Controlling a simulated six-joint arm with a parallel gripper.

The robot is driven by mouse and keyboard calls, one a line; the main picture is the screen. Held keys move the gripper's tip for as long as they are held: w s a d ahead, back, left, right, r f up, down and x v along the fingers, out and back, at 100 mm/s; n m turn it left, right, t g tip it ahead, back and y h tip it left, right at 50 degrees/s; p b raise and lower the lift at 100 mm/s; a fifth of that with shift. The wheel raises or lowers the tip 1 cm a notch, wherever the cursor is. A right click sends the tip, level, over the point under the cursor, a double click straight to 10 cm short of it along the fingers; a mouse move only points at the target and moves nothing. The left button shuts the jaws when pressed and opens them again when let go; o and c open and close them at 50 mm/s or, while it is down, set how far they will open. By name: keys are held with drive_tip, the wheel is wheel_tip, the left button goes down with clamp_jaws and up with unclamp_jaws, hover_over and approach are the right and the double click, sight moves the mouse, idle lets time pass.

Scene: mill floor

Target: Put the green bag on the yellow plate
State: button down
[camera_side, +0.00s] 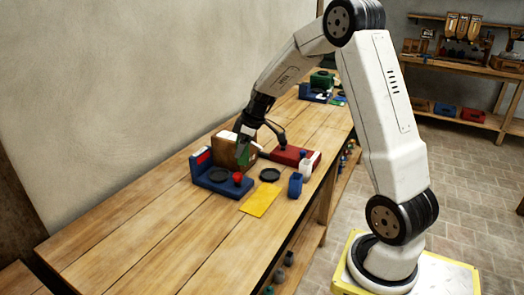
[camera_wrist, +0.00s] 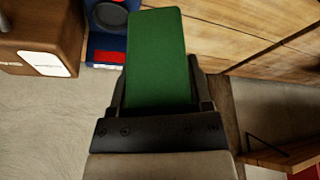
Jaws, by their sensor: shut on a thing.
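My gripper (camera_side: 243,146) is above the far part of the wooden bench, beside the brown box. It is shut on the green bag (camera_side: 243,156), which shows only as a small green patch in the side view. In the wrist view the green bag (camera_wrist: 157,58) fills the middle, held between the two fingers. The yellow plate (camera_side: 260,199) lies flat on the bench, nearer the camera than the gripper and a little to the right. It looks like a thin, bare sheet. The plate does not show in the wrist view.
A blue holder (camera_side: 214,186) with a dark disc and a red ball is left of the plate. A black disc (camera_side: 270,174), a blue cup (camera_side: 295,185), a white cup (camera_side: 305,168) and a red block (camera_side: 287,155) stand nearby. The bench's left front is clear.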

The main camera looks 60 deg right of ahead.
drive_tip(key=s+d+f+m+h, duration=0.1)
drive_tip(key=s+m, duration=0.1)
drive_tip(key=s, duration=0.6)
drive_tip(key=s+d+f+m+h, duration=0.1)
drive_tip(key=s+m, duration=0.2)
drive_tip(key=s, duration=0.5)
drive_tip(key=shift+f, duration=0.25)
drive_tip(key=shift+d, duration=0.15)
drive_tip(key=shift+w+d+f, duration=1.05)
drive_tip(key=shift+w+f, duration=0.5)
drive_tip(key=shift+w, duration=0.4)
drive_tip(key=shift+w+d+f, duration=1.05)
drive_tip(key=shift+w+f, duration=0.55)
drive_tip(key=shift+w, duration=0.35)
drive_tip(key=shift+w+d+f, duration=1.05)
drive_tip(key=shift+w+f, duration=0.5)
drive_tip(key=shift+w, duration=0.4)
drive_tip(key=shift+w+d+f, duration=0.15)
drive_tip(key=shift+w+f, duration=0.1)
drive_tip(key=shift+f, duration=1.55)
drive_tip(key=shift+f, duration=0.15)
